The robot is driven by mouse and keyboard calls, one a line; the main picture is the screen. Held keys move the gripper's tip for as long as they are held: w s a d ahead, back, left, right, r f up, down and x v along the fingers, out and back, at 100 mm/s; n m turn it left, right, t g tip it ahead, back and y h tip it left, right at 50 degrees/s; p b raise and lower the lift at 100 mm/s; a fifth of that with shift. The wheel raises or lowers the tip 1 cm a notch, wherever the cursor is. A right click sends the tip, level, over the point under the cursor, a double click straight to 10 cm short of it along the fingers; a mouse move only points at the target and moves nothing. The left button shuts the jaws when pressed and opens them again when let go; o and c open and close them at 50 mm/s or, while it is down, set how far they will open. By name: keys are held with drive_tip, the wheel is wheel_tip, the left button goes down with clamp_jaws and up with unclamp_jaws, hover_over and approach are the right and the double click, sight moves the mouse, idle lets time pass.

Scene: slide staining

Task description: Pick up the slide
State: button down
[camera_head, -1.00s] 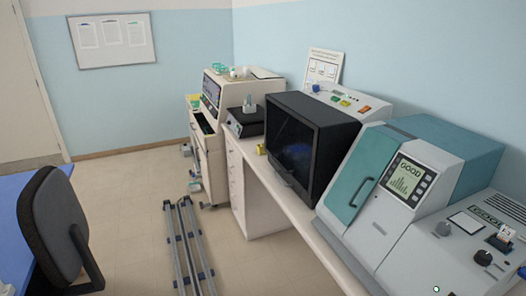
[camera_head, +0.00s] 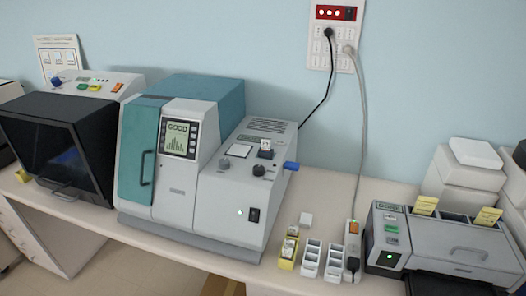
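A small pale piece with a dark mark, which looks like a slide (camera_head: 266,145), stands upright in a black holder (camera_head: 265,154) on top of the grey and teal machine (camera_head: 222,205). It is too small to make out clearly. My gripper is not in view.
The machine's screen (camera_head: 179,139) reads "GOOD". A blue knob (camera_head: 291,165) sticks out at its right side. Small white racks (camera_head: 311,256) and a yellow rack (camera_head: 288,250) stand on the bench. A grey device (camera_head: 455,246) is at right, a black-fronted cabinet (camera_head: 62,150) at left.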

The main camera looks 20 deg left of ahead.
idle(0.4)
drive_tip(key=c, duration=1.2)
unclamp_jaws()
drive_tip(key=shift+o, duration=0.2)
